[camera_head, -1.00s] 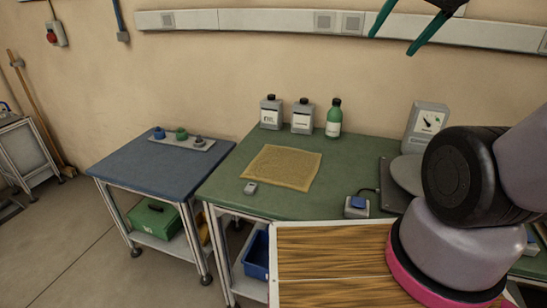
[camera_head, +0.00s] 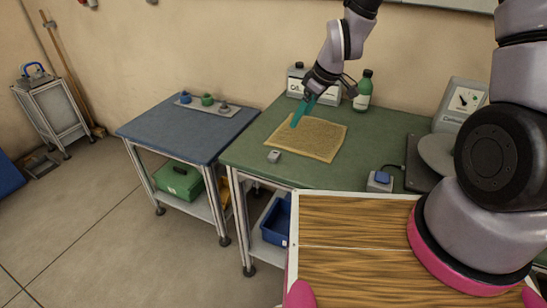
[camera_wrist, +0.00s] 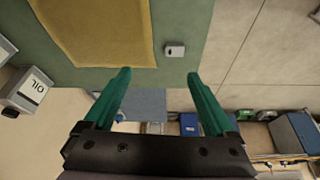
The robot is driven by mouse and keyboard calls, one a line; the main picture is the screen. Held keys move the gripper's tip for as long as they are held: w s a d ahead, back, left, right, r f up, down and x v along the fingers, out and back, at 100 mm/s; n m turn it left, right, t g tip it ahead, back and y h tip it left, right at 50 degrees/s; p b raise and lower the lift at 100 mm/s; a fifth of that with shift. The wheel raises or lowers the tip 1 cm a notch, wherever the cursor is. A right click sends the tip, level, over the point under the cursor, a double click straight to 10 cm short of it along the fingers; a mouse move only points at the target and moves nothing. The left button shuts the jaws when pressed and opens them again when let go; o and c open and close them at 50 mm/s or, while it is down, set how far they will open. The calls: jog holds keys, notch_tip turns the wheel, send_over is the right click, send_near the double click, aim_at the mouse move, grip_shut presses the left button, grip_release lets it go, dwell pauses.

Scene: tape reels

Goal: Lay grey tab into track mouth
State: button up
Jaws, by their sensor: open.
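A small grey block (camera_head: 274,156) lies on the green bench, just off the near left corner of the tan mat. It also shows in the wrist view (camera_wrist: 175,50). A grey knob-like piece (camera_head: 224,109) stands at the right end of a light tray (camera_head: 218,112) on the blue table. I cannot tell which of these is the grey tab, nor make out a track mouth. My gripper (camera_head: 297,122) is open and empty, its teal fingers pointing down above the mat. In the wrist view the open fingers (camera_wrist: 158,74) have nothing between them.
The tan mat (camera_head: 308,137) lies on the green bench (camera_head: 243,153). Behind stand grey containers (camera_head: 296,82) and a green bottle (camera_head: 362,92). A blue-topped box (camera_head: 380,180), grey disc (camera_head: 438,155) and dial unit (camera_head: 460,103) are right. The blue table (camera_head: 180,137) is mostly clear.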

jog(key=n, duration=0.2)
send_near(275, 154)
jog(key=shift+w+f+g, duration=0.15)
jog(key=shift+f+g, duration=0.25)
jog(key=shift+f, duration=0.6)
jog(key=shift+w+a+x, duration=0.1)
jog(key=shift+a+x, duration=0.05)
jog(key=shift+x, duration=1.4)
jog(key=shift+w+a+x, duration=0.1)
jog(key=shift+a+x, duration=0.05)
jog(key=shift+x, duration=1.35)
jog(key=shift+r, duration=0.1)
grip_shut()
jog(key=shift+r, duration=0.15)
